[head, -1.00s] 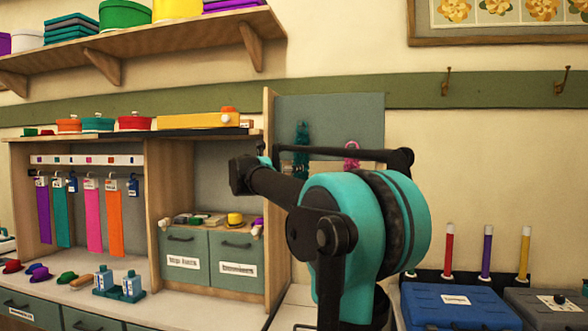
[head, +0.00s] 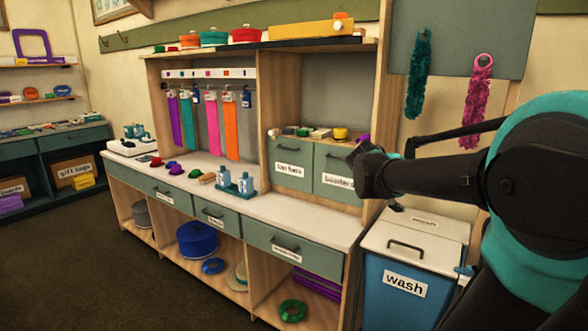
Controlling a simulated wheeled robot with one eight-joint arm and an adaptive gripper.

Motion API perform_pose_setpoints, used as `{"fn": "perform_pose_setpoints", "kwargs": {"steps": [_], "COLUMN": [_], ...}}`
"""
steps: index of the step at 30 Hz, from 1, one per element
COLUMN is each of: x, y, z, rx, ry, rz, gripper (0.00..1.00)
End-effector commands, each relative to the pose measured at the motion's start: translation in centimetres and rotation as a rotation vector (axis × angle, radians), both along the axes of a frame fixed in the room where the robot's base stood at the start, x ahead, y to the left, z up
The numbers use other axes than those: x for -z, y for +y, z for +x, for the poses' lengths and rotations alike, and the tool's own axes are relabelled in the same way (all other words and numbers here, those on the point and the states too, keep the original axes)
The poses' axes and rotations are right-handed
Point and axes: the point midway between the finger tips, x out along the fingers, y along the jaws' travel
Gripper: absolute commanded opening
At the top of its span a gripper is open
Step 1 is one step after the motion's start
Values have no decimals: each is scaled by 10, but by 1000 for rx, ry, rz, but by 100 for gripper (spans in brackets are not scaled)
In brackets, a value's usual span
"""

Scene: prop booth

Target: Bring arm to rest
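My arm (head: 530,170) comes in from the right side of the head view, black and teal. It reaches left in front of the cabinet's right end. My gripper (head: 362,172) is at the arm's left end, dark, and appears in front of the teal drawers. The fingers are too dark and small to tell whether they are open or shut. I see no object in it.
A wooden cabinet with a white counter (head: 285,205) stands in the middle, holding small coloured items and a blue-white bottle set (head: 236,182). A blue wash bin (head: 405,285) stands beside its right end, below my arm. Brown floor (head: 120,270) is clear at the left.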

Motion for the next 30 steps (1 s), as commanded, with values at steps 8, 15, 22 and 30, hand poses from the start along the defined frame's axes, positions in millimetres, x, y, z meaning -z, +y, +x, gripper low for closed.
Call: {"fn": "perform_pose_setpoints", "kwargs": {"steps": [8, 15, 22, 30], "x": [155, 234, 253, 253], "y": [56, 112, 133, 133], "z": [-106, -185, -210, -209], "rx": [383, 708, 823, 823], "ry": [-143, -176, -171, -171], "rz": [619, 1018, 1139, 1139], "gripper": [71, 71, 71, 71]}}
